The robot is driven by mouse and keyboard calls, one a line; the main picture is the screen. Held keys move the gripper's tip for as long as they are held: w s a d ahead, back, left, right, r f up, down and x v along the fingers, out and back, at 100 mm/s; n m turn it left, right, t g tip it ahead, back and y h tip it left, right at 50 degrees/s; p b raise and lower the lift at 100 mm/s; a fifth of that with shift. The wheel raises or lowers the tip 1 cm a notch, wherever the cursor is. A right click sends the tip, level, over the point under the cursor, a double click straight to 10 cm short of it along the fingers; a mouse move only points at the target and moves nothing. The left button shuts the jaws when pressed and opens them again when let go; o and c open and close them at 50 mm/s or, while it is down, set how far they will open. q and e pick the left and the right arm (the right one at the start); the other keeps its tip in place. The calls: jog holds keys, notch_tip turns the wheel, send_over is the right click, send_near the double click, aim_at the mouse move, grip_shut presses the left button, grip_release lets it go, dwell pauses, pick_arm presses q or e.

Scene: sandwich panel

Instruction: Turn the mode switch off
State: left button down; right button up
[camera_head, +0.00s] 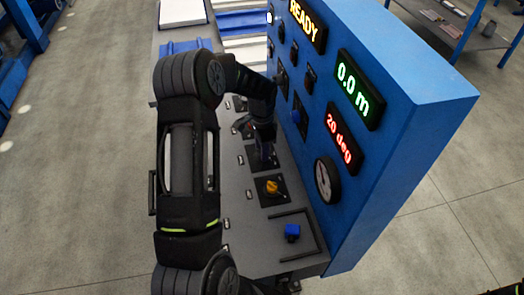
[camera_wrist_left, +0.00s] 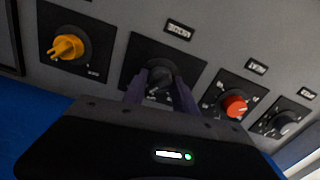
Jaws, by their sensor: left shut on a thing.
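My left gripper (camera_head: 262,158) reaches down to the sloped console of the blue panel. In the left wrist view its fingers (camera_wrist_left: 161,90) are shut on a dark rotary knob (camera_wrist_left: 160,75) on a square black plate. The label (camera_wrist_left: 178,29) by this knob is too blurred to read, so I cannot confirm that it is the mode switch. A yellow knob (camera_wrist_left: 67,47) is to its left and a red knob (camera_wrist_left: 235,105) to its right. The yellow knob also shows in the head view (camera_head: 272,187). My right gripper is not in view.
The upright blue panel (camera_head: 400,150) stands close right of my gripper, with lit displays (camera_head: 345,140) and a round gauge (camera_head: 327,180). Another dark knob (camera_wrist_left: 284,124) is at the far right.

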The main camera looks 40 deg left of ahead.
pick_arm(q)
jog(key=n+b, duration=0.2)
jog(key=n, duration=0.2)
jog(key=shift+f+b, duration=0.1)
jog(key=shift+b, duration=0.25)
jog(key=shift+n+b, duration=0.7)
jog(key=shift+n, duration=0.9)
jog(key=c, duration=1)
grip_release()
jog(key=shift+r+b, duration=0.5)
jog(key=shift+r, duration=3.55)
